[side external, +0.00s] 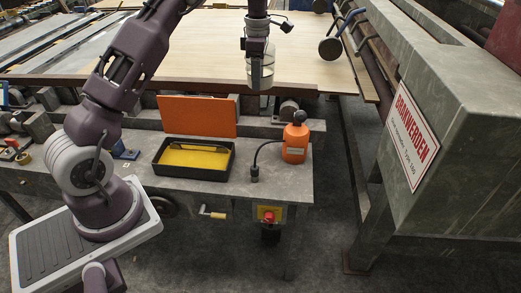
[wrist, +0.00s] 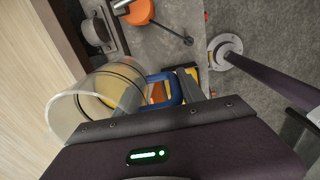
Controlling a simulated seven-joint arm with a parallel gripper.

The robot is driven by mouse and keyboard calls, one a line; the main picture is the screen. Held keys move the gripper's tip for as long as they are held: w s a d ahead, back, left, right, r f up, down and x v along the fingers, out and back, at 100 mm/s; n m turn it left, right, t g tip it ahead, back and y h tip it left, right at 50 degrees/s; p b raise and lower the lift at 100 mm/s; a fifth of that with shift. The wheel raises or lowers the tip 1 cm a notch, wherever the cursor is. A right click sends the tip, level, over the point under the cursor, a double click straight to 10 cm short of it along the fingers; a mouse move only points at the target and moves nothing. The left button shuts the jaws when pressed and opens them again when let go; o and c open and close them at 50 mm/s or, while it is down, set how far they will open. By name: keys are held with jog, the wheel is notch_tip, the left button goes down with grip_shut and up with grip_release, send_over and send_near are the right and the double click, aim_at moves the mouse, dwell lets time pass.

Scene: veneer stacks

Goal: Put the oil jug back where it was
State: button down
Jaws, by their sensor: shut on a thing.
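The oil jug looks like a clear, see-through cylinder (wrist: 72,112) with a dark ring around it and an amber tint inside. My gripper (side external: 259,50) is shut on it and holds it upright, high above and behind the workbench. In the side external view the jug (side external: 261,74) hangs just below my gripper, in front of the pale wood sheets. In the wrist view its open rim faces left, and a blue loop shows beside it.
A black tray with a yellow inside (side external: 161,169) and a raised orange lid (side external: 197,115) sits on the grey bench (side external: 300,184). An orange device (side external: 294,150) with a black knob and cable stands to its right. A grey machine (side external: 445,150) stands at right.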

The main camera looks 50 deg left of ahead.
notch_tip(320, 180, down, 28)
jog(key=shift+r, duration=0.1)
jog(key=shift+f, duration=0.2)
jog(key=c, duration=0.7)
grip_release()
